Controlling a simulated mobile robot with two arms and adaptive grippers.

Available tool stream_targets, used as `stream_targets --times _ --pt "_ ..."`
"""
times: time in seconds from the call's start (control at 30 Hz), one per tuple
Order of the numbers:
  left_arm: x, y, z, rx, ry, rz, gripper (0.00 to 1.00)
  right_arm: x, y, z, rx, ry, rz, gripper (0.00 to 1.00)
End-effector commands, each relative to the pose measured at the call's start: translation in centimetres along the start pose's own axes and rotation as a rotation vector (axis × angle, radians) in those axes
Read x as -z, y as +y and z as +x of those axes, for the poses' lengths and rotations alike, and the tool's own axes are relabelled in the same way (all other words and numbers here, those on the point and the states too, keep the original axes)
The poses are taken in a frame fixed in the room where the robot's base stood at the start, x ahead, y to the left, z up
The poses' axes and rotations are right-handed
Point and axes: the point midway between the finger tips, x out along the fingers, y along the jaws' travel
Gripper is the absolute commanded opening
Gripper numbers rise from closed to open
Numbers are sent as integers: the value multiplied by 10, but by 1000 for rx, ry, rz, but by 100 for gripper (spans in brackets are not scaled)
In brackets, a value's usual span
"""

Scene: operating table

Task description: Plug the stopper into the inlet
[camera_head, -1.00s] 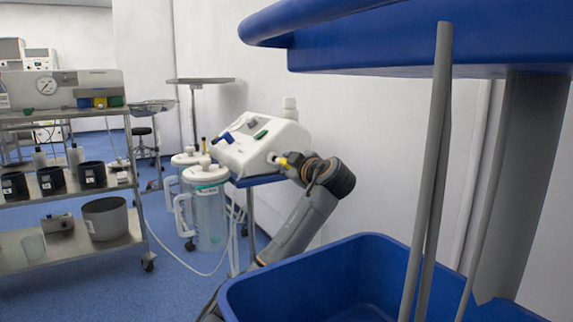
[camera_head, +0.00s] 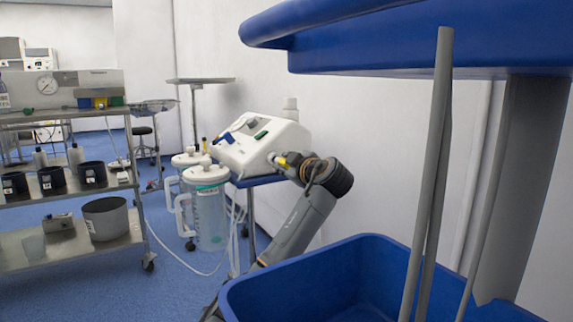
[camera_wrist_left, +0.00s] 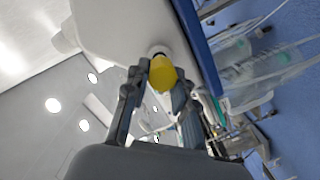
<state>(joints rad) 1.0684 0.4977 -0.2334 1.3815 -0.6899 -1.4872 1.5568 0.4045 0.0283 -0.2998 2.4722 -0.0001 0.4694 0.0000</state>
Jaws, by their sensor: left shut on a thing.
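A yellow stopper (camera_wrist_left: 162,76) is held between the fingertips of my left gripper (camera_wrist_left: 158,84), which is shut on it. In the left wrist view the stopper's far end is at a short white round port (camera_wrist_left: 158,50), which looks like the inlet, on the side of the white device (camera_wrist_left: 115,25). The stopper looks lined up with the port and touching or very near it. How deep it sits cannot be told. In the head view the stopper (camera_head: 283,160) shows small beside the white device (camera_head: 258,148). My right gripper is not in view.
The device stands on a small blue-edged stand (camera_head: 258,181) by the wall. Clear suction jars (camera_head: 208,215) with hoses stand left of it. A steel cart (camera_head: 75,250) is farther left. A blue bin (camera_head: 300,278) and blue tray (camera_head: 420,40) fill the right foreground.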

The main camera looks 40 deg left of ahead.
Motion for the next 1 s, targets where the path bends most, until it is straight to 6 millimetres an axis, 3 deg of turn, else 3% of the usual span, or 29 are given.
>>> stream_targets --times 0.9,0.93,1.0 --pt "4 0 23 2 0 0 0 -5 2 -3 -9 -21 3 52" --pt "4 0 24 1 0 0 27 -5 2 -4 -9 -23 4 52" --pt "4 0 23 1 0 0 42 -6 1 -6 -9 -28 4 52"
